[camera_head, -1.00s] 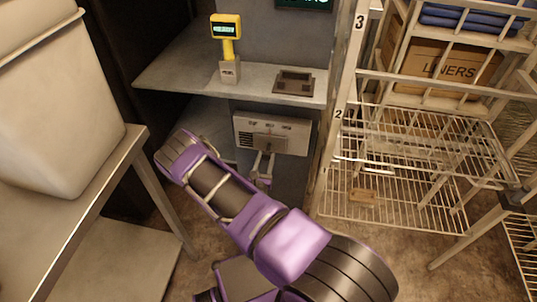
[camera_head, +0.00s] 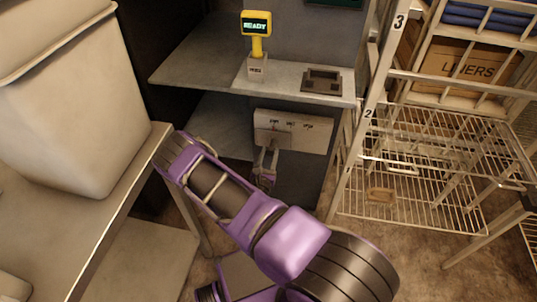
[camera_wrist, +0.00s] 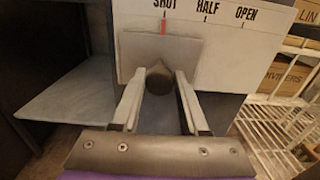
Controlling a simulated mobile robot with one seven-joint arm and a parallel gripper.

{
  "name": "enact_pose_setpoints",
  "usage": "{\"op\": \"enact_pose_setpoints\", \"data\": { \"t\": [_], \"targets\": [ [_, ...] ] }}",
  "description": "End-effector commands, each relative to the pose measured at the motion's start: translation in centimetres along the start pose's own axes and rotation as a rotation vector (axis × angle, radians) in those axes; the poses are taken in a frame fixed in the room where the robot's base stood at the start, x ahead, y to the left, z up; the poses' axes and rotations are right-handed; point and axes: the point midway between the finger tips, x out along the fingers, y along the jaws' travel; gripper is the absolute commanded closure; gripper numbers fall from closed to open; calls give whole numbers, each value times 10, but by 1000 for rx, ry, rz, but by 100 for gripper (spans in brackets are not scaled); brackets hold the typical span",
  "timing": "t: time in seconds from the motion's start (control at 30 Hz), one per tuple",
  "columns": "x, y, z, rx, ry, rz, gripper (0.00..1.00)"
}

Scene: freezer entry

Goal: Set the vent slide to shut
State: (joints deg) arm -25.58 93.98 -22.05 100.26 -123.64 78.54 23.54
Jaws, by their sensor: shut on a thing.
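The vent panel (camera_head: 310,134) is a white board low under the shelf, with a row of labels. In the wrist view the panel (camera_wrist: 235,45) reads SHUT, HALF and OPEN from left to right. The vent slide (camera_wrist: 130,50) is a pale plate with a dark round knob (camera_wrist: 160,80) and a red pointer (camera_wrist: 163,27). The pointer stands under SHUT. My gripper (camera_wrist: 160,85) is shut on the knob, one finger on each side. In the head view my gripper (camera_head: 268,160) is small at the panel's left part.
Above the panel is a shelf (camera_head: 200,75) with a yellow READY display (camera_head: 256,26) and a dark grey device (camera_head: 321,81). A wire rack (camera_head: 420,200) stands at right. A bench (camera_head: 120,225) with a large bin (camera_head: 75,100) stands at left.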

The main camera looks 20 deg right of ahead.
Motion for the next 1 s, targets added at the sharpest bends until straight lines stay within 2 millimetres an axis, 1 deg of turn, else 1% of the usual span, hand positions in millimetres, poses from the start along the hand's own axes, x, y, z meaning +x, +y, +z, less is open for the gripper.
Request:
{"op": "enact_pose_setpoints", "data": {
  "t": [0.03, 0.2, 0.23, 0.37, 0.4, 0.63, 0.77, 0.87, 1.0],
  "targets": [
    [-2, 5, -2, 3, 6, 11, 100],
    [-2, 7, -2, 5, 6, 13, 100],
    [-2, 7, -2, 5, 6, 14, 55],
    [-2, 7, -2, 5, 5, 13, 31],
    [-1, 6, -2, 4, 5, 13, 28],
    [-1, 4, -1, 3, 2, 9, 28],
    [-9, 4, 0, 3, 3, 8, 28],
    [-24, 5, 0, 0, 3, 11, 28],
    [-57, 5, 0, 1, 5, 11, 28]
  ]
}}
